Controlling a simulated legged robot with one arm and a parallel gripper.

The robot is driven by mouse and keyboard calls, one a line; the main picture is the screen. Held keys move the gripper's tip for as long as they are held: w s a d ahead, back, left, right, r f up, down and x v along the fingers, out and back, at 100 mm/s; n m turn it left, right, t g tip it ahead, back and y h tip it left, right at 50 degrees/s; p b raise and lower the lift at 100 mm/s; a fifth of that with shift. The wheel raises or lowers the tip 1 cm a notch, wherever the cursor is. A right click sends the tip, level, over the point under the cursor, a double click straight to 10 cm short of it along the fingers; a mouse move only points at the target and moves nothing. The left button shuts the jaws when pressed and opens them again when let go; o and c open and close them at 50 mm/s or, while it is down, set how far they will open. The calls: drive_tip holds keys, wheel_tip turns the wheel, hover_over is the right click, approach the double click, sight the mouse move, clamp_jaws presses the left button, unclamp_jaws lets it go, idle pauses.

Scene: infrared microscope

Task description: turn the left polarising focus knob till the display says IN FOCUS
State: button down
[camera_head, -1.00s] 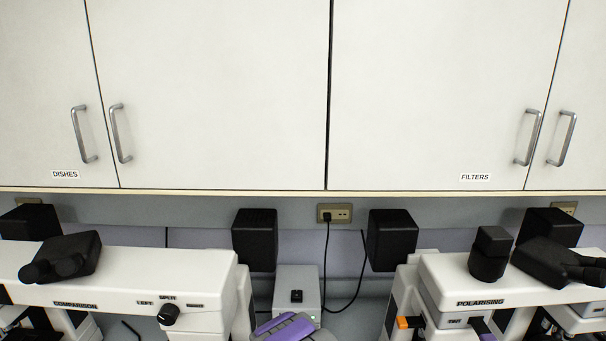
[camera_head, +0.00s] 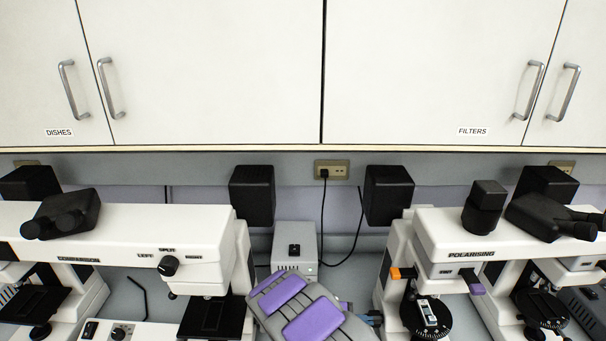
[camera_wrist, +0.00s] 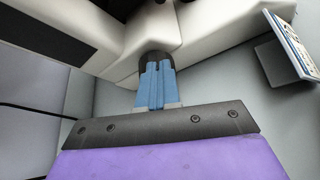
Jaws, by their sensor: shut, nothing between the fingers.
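The polarising microscope (camera_head: 470,235) is white and stands at the right in the head view, with "POLARISING" on its front. In the wrist view a dark round knob (camera_wrist: 150,57) shows on a white body, just beyond my fingertips; it looks like the left focus knob. My gripper (camera_wrist: 154,68) has blue fingers, shut and empty, pointing at this knob. I cannot tell whether they touch it. In the head view my gripper (camera_head: 376,318) is at the microscope's lower left, and I cannot make out the knob there. A tilted panel (camera_wrist: 290,45), perhaps the display, is unreadable.
The comparison microscope (camera_head: 115,230) stands at the left. A grey box (camera_head: 294,242) with a black switch and black speaker-like boxes (camera_head: 252,195) stand at the back. A black cable (camera_head: 323,225) hangs from the wall socket (camera_head: 332,168). Cupboards are above.

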drive_tip(key=shift+s+a+f, duration=0.1)
drive_tip(key=shift+a+f, duration=0.2)
idle(0.4)
drive_tip(key=shift+s+a+r, duration=0.2)
drive_tip(key=shift+a+r, duration=0.05)
drive_tip(key=shift+s+a+p, duration=0.1)
drive_tip(key=shift+a+p, duration=0.9)
drive_tip(key=shift+a, duration=1.85)
